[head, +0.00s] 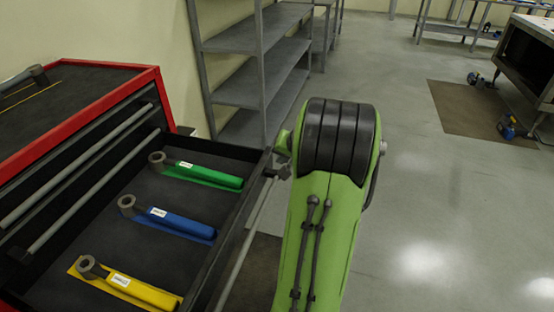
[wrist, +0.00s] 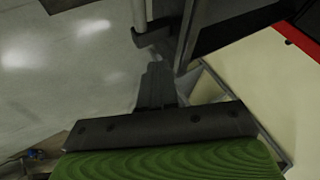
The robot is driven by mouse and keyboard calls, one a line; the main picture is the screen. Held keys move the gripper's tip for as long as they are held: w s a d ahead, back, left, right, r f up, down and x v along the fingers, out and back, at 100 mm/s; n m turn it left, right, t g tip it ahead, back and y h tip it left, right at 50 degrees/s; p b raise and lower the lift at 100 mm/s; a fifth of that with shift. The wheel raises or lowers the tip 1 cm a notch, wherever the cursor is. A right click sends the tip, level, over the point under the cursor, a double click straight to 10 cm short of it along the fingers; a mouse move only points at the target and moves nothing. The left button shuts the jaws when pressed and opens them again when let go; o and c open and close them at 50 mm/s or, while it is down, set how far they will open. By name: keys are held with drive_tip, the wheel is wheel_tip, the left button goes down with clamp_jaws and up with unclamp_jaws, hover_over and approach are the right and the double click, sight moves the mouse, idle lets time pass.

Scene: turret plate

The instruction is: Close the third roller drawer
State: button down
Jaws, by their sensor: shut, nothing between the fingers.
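The red and black roller cabinet (head: 100,75) stands at the left in the head view. One drawer (head: 140,215) is pulled out to the right, below two shut drawer fronts with grey bar handles (head: 90,160). Its own bar handle (head: 243,243) runs along its outer front and also shows in the wrist view (wrist: 139,15). My gripper (head: 277,170) is at the far end of that handle, just outside the drawer front. In the wrist view my gripper (wrist: 158,72) is shut and empty, its tips close to the handle's end bracket. Whether they touch I cannot tell.
Grey shelving (head: 245,85) stands behind. A workbench (head: 525,60) and a brown mat (head: 475,110) are at the right. The floor between is clear.

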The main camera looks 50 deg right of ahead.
sight(269, 165)
drive_tip(key=x, duration=0.3)
drive_tip(key=b+x, duration=0.1)
drive_tip(key=x, duration=0.2)
drive_tip(key=shift+w+a+f, duration=0.15)
drive_tip(key=shift+w, duration=0.3)
